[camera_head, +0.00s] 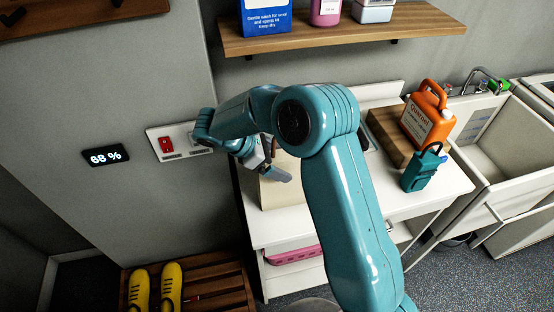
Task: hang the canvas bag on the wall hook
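My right arm crosses the middle of the view, and its gripper (272,168) points down and to the right beside the wall. A beige, boxy thing (280,193), which looks like the canvas bag, shows just behind and below the gripper at the left end of the white counter. My arm hides part of it. I cannot tell if the fingers touch or grip it, or if they are open. A pale wall plate (173,152) with a red switch is left of the gripper. I cannot make out a wall hook. My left gripper is not in view.
The white counter (452,187) holds an orange jug (420,122) and a teal padlock-shaped thing (421,170). A sink (500,150) is at right. A wooden shelf (340,33) with containers hangs above. Yellow shoes (171,288) stand on a slatted rack (232,290) below.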

